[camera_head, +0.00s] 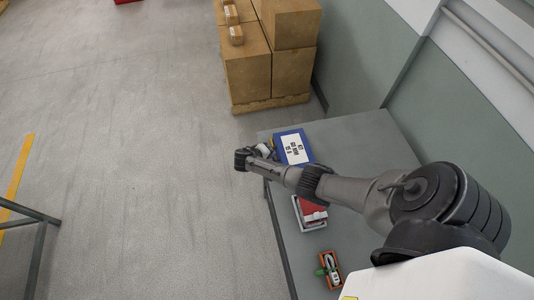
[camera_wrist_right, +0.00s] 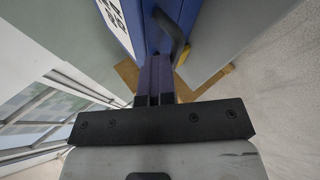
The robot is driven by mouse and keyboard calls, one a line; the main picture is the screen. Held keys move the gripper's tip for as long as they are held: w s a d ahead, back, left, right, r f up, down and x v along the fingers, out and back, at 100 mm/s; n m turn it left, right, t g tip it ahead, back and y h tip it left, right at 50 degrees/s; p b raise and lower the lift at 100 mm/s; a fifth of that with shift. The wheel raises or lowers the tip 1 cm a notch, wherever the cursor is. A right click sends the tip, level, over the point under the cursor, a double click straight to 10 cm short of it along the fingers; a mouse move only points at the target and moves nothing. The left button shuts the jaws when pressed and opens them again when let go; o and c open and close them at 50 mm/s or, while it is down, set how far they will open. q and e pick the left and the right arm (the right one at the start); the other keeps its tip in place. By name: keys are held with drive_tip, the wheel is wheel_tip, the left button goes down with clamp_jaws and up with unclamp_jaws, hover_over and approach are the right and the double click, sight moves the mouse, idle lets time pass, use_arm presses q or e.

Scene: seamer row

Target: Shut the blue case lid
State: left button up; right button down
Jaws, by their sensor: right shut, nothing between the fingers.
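The blue case (camera_head: 280,135) lies on the grey table near its far end, with a white printed label on its lid (camera_head: 308,160). The lid looks flat, but I cannot tell whether it is fully down. In the right wrist view the blue case (camera_wrist_right: 190,14) is just beyond the fingers, with a dark handle (camera_wrist_right: 176,38) on its side. My right gripper (camera_wrist_right: 158,60) is shut and empty, its tips close to the case's handle side; contact is unclear. In the head view it is at the case's left edge, mostly hidden by the wrist. My left gripper is not in view.
The grey table (camera_head: 357,137) also holds a grey tray (camera_head: 296,211) with a red item and an orange tray (camera_head: 324,284) with small items. Stacked cardboard boxes (camera_head: 246,74) stand on a pallet beyond it.

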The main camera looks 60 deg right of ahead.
idle(0.3)
drive_tip(key=shift+s+r+p, duration=0.1)
drive_tip(key=shift+r+p, duration=0.35)
drive_tip(key=shift+p, duration=0.1)
drive_tip(key=r+p, duration=0.3)
drive_tip(key=shift+s+d+r+p, duration=0.2)
drive_tip(key=shift+d+r+p, duration=0.05)
drive_tip(key=shift+d+p, duration=0.05)
drive_tip(key=v, duration=0.9)
drive_tip(key=shift+a+r, duration=0.15)
drive_tip(key=shift+a, duration=0.2)
